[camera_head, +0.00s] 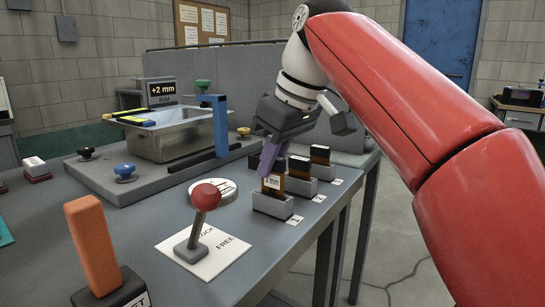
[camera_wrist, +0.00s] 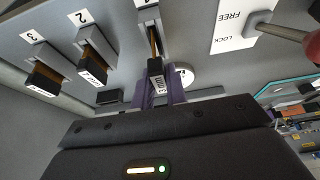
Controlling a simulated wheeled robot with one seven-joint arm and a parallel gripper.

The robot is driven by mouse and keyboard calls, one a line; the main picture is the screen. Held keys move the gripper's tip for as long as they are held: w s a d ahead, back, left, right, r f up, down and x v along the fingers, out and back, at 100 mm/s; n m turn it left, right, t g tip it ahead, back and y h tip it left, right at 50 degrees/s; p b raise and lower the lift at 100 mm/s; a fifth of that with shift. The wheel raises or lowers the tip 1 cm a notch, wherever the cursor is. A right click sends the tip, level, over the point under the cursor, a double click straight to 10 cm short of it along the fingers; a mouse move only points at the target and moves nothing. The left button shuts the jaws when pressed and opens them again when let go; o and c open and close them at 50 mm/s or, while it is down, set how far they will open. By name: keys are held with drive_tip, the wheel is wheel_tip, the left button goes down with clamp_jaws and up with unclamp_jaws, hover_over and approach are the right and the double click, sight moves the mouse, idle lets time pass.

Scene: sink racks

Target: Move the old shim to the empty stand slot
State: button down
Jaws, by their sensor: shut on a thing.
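My gripper (camera_head: 269,158), with purple fingers, is shut on an amber shim (camera_head: 273,184) with a black top and a white label. This shim stands upright at the grey stand slot 1 (camera_head: 272,207), its lower end in the slot; I cannot tell if it is fully seated. The wrist view shows the black top of the shim (camera_wrist: 155,72) between the fingers (camera_wrist: 158,92) and its amber strip reaching the slot. Stand slot 2 (camera_head: 300,187) and stand slot 3 (camera_head: 321,172) each hold a black-topped amber shim.
A red-knobbed lever (camera_head: 205,197) stands on a LOCK/FREE plate left of the slots. An orange handle (camera_head: 91,245) is at the front left. Behind are a metal basin (camera_head: 180,137), a blue frame (camera_head: 220,125) and a "+2 mm" display (camera_head: 161,91). The table's right edge is close to the slots.

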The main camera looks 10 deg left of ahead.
sight(279, 159)
drive_tip(key=shift+f+b, duration=1)
drive_tip(key=shift+f, duration=0.4)
drive_tip(key=c, duration=1.3)
unclamp_jaws()
drive_tip(key=shift+c, duration=0.2)
drive_tip(key=shift+r, duration=0.1)
drive_tip(key=p+v, duration=0.3)
drive_tip(key=v, duration=0.4)
drive_tip(key=shift+d+r+p, duration=0.2)
drive_tip(key=shift+r+p, duration=0.1)
